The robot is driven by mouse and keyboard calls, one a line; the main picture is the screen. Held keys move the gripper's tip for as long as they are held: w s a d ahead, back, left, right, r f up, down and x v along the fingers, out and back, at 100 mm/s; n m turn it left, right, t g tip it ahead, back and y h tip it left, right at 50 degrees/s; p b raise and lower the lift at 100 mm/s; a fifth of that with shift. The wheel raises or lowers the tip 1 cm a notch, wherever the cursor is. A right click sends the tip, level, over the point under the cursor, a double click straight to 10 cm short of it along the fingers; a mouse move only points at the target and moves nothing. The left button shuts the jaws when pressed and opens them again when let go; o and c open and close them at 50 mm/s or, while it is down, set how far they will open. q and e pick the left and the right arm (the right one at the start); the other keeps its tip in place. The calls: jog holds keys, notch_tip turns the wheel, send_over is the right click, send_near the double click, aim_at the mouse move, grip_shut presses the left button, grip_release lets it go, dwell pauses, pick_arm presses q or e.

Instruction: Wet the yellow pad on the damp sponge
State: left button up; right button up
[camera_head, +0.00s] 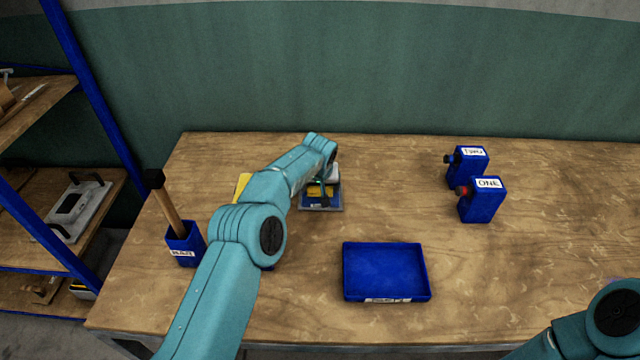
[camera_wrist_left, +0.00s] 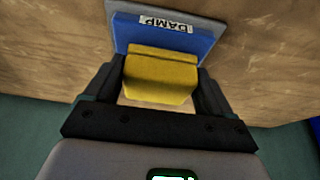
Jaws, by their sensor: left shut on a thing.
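My left gripper (camera_head: 321,188) is shut on the yellow pad (camera_wrist_left: 160,78), which sits between its two dark fingers in the left wrist view. The pad also shows as a small yellow patch in the head view (camera_head: 320,191). The blue sponge (camera_wrist_left: 170,36), labelled DAMP, lies on a grey tray (camera_wrist_left: 117,20) just beyond the pad. The pad overlaps the sponge's near edge in this view; I cannot tell whether they touch. In the head view my left arm and gripper hide much of the sponge. My right gripper is out of view.
An empty blue tray (camera_head: 385,268) lies front centre. Two blue boxes, one labelled ONE (camera_head: 483,201), stand at right. A blue holder (camera_head: 184,246) with a wooden-handled tool stands at left. Another yellow thing (camera_head: 242,184) is partly behind my arm.

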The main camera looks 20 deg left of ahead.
pick_arm(q)
jog(key=shift+d, duration=0.15)
jog(key=shift+f+b, duration=0.45)
dwell(0.7)
jog(key=shift+f+b, duration=0.1)
jog(key=shift+b, duration=0.2)
dwell(1.4)
jog(key=shift+r+p, duration=2.15)
jog(key=shift+r, duration=1.5)
jog(key=shift+f, duration=0.1)
